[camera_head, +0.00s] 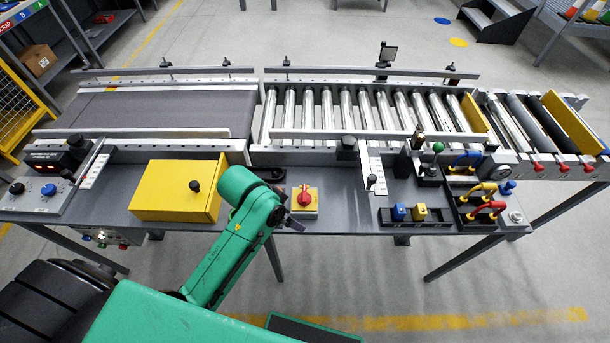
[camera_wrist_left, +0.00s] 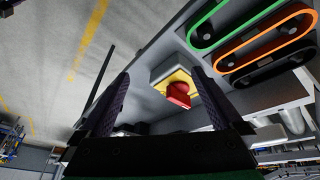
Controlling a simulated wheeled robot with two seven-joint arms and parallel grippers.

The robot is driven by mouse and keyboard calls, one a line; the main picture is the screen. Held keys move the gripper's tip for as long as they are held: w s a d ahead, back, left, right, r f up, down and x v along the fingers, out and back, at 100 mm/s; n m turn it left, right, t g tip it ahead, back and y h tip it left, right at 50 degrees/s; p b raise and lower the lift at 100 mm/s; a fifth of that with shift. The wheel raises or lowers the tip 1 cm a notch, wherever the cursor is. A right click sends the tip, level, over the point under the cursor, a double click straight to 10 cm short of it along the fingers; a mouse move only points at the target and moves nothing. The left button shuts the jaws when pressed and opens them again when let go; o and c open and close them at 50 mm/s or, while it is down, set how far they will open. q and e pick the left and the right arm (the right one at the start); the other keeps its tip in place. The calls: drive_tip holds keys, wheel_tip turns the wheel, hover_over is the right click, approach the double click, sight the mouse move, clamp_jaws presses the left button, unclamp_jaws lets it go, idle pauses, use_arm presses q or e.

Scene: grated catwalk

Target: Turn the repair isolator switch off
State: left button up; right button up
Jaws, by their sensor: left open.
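The repair isolator switch is a red rotary knob (camera_head: 305,197) on a yellow plate with a pale base, on the grey bench right of the yellow box. In the left wrist view the red knob (camera_wrist_left: 179,95) shows between the two dark fingers, closer to the right one. I cannot clearly tell which position the knob points to. My left gripper (camera_head: 292,214) is open beside the switch's near left side, partly hidden behind my green wrist. In the left wrist view the gripper (camera_wrist_left: 161,74) holds nothing, and I cannot tell whether a finger touches the knob. My right gripper is not in view.
A yellow box (camera_head: 165,203) with a black knob stands left of my arm. A lever on a white scale (camera_head: 371,182) and a tray of blue and yellow blocks (camera_head: 440,215) are to the right. A roller conveyor (camera_head: 340,115) runs behind. The bench directly right of the switch is clear.

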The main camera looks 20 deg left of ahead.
use_arm(q)
drive_tip(key=w+d+r+m+g, duration=0.1)
drive_tip(key=w+d+r+m, duration=0.35)
drive_tip(key=d, duration=0.25)
drive_tip(key=m+g+y, duration=0.2)
drive_tip(key=m+y, duration=0.1)
drive_tip(key=m, duration=0.2)
approach(304, 193)
drive_tip(key=f, duration=0.9)
drive_tip(key=shift+w+f+p, duration=0.1)
drive_tip(key=shift+w+p, duration=0.1)
drive_tip(key=shift+p, duration=0.15)
drive_tip(key=c, duration=1.3)
